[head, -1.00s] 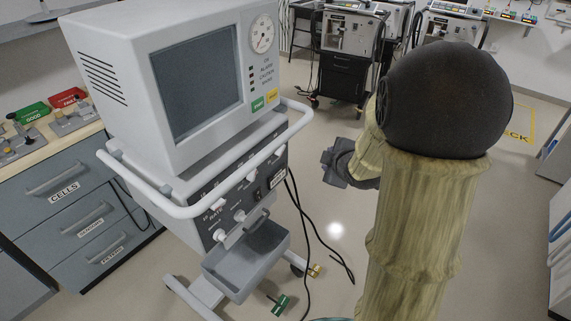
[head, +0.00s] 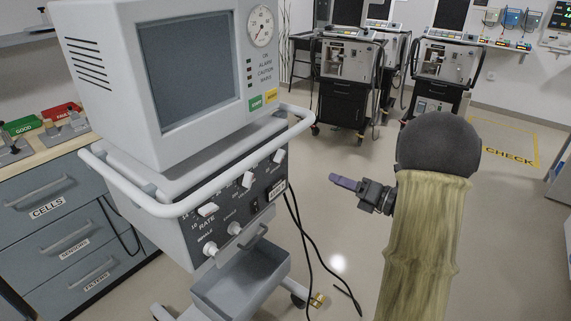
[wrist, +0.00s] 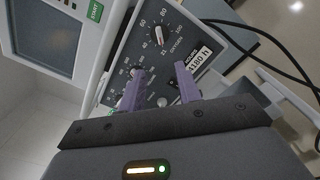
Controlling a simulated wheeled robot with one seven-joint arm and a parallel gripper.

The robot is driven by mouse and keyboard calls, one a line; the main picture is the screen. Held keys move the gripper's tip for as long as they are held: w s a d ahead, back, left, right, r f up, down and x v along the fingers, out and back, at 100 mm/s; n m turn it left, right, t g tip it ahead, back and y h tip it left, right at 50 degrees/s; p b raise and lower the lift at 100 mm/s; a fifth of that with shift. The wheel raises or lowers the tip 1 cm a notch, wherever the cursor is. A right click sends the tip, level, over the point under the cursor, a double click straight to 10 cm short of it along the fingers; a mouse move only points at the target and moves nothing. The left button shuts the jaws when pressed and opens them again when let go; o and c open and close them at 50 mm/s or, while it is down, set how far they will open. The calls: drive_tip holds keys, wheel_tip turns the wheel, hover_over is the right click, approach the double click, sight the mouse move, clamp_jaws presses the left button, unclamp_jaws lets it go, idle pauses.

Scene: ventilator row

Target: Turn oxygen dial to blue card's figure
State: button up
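The oxygen dial (wrist: 158,36) shows in the wrist view, on the dark panel of the near ventilator. It has a scale from 21 to 100 around it; its exact setting is too small to read surely. In the head view the oxygen dial (head: 279,156) appears to be the rightmost white knob of the upper row. My gripper (wrist: 160,80) has two purple fingers standing apart, with nothing held between them. In the head view my gripper (head: 335,180) is right of the panel, apart from it, fingers pointing left. I see no blue card in either view.
Other knobs, including the rate knob (head: 208,210), sit on the same panel. A white rail (head: 215,182) runs around the ventilator above it. A grey tray (head: 243,283) sticks out below. Black cables (head: 302,235) hang at its right side. Open floor lies around my arm.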

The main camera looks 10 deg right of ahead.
sight(279, 156)
drive_tip(key=p+x, duration=0.2)
drive_tip(key=x, duration=1.5)
drive_tip(key=shift+w+a, duration=0.15)
drive_tip(key=shift+a, duration=0.1)
clamp_jaws()
